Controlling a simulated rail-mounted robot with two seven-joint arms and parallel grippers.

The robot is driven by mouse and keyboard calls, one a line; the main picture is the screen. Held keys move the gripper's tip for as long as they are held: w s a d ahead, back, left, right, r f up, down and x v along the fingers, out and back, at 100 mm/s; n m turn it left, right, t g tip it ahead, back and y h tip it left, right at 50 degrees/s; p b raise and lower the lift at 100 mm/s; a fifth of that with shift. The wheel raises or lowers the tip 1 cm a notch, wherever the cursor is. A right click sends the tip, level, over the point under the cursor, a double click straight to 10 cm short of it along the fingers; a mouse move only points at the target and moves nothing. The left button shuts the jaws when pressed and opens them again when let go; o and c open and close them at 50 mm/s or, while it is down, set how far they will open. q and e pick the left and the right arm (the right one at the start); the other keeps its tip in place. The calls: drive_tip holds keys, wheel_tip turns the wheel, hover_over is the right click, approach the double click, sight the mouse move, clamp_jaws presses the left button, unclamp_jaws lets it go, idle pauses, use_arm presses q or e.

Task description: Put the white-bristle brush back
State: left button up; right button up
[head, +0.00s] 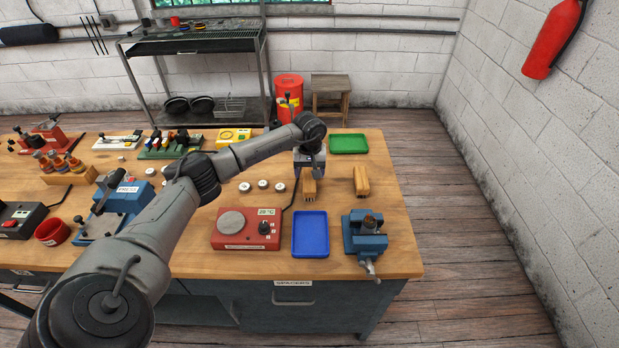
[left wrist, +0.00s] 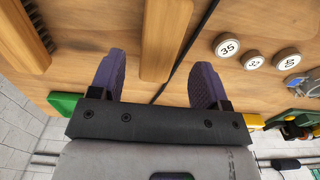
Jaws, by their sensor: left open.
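One wooden brush block (head: 309,190) lies on the bench directly below my left gripper (head: 310,168); its bristles are hidden. In the left wrist view this block (left wrist: 165,40) lies between the two open purple fingers (left wrist: 158,82), with gaps on both sides. A second wooden brush (head: 361,180) lies to its right on the bench. In the left wrist view the second brush (left wrist: 20,40) is at the upper left, with dark-looking bristles along its edge. I cannot tell from the bristles which one is white. My right gripper is out of view.
A green tray (head: 348,144) is behind the brushes and a blue tray (head: 311,235) in front. A blue vise (head: 365,238) stands at the front right corner. A red hotplate-like box (head: 247,229) and several round labelled discs (head: 263,185) lie left. A cable runs near the gripper.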

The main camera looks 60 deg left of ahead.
sight(310, 179)
use_arm(q)
wheel_tip(310, 179, up, 8)
drive_tip(key=shift+r, duration=0.15)
idle(0.6)
